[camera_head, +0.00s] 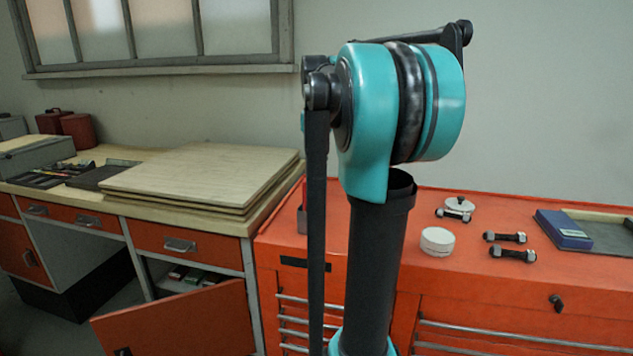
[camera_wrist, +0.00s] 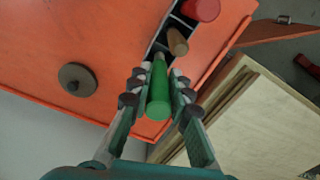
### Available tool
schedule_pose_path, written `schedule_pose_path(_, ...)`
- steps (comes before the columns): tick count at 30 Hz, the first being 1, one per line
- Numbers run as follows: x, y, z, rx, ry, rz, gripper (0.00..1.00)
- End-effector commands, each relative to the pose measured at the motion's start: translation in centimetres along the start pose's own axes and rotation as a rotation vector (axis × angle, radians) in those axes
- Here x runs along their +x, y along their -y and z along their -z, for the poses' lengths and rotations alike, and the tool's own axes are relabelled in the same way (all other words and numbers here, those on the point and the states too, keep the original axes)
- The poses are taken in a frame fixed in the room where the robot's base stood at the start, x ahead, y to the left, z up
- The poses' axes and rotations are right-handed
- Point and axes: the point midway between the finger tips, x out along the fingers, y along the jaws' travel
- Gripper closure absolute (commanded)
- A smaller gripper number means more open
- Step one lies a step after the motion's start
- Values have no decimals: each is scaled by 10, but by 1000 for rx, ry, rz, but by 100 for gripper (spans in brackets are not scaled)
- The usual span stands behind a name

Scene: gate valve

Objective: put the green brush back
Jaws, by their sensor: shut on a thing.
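The green brush (camera_wrist: 158,95) sits between the fingers of my gripper (camera_wrist: 158,84), which is shut on its green handle in the wrist view. Its far end meets a dark divided holder (camera_wrist: 158,48). I cannot tell whether that end is inside a compartment or only above it. A tan wooden handle (camera_wrist: 177,42) and a red round-ended thing (camera_wrist: 201,9) stand in the holder beside the brush. In the head view my arm hides the gripper and the brush, and only a sliver of the holder (camera_head: 302,220) shows.
The holder stands on an orange cabinet top (camera_head: 480,280), near stacked wooden boards (camera_head: 200,175). A white round box (camera_head: 437,241), bolts (camera_head: 512,254) and a blue box (camera_head: 563,230) lie to the right. A round grey-brown piece (camera_wrist: 77,78) lies left in the wrist view.

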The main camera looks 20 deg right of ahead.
Motion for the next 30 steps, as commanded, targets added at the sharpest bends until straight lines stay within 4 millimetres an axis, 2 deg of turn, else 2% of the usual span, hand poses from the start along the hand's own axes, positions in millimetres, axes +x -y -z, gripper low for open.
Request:
schedule_pose_path(7,17,0,0,0,0,0,100)
schedule_pose_path(14,45,0,0,0,0,0,100)
schedule_pose_path(24,48,0,0,0,0,0,100)
schedule_pose_path(25,48,0,0,0,0,0,79)
schedule_pose_path(30,47,0,0,0,0,0,60)
